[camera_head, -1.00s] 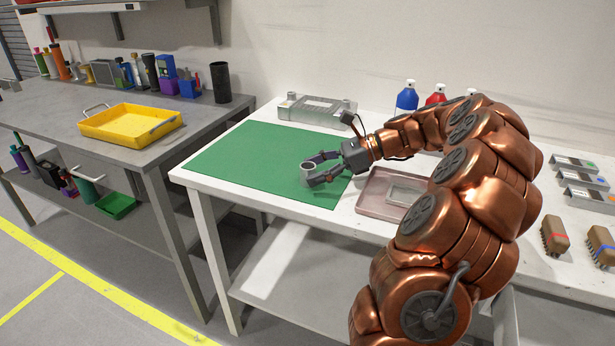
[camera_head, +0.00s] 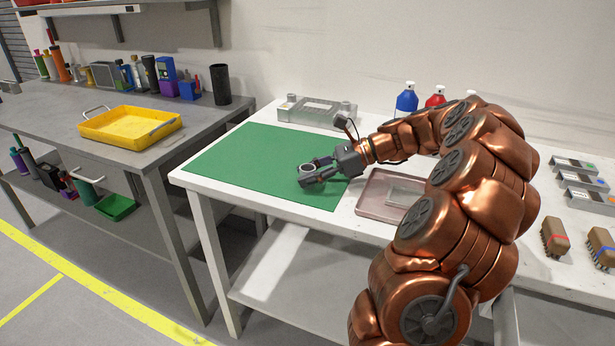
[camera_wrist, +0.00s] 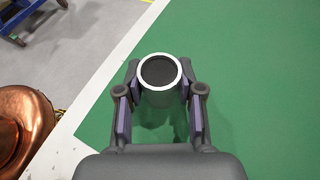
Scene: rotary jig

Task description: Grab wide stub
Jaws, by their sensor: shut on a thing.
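I cannot tell whether the stub's base touches the mat.
A pinkish tray (camera_head: 369,208) lies right of the mat, near my arm. A grey metal fixture (camera_head: 316,112) stands behind the mat. Blue (camera_head: 406,101) and red bottles are at the back. Brushes (camera_head: 554,237) lie at the right. The mat's left part is clear.

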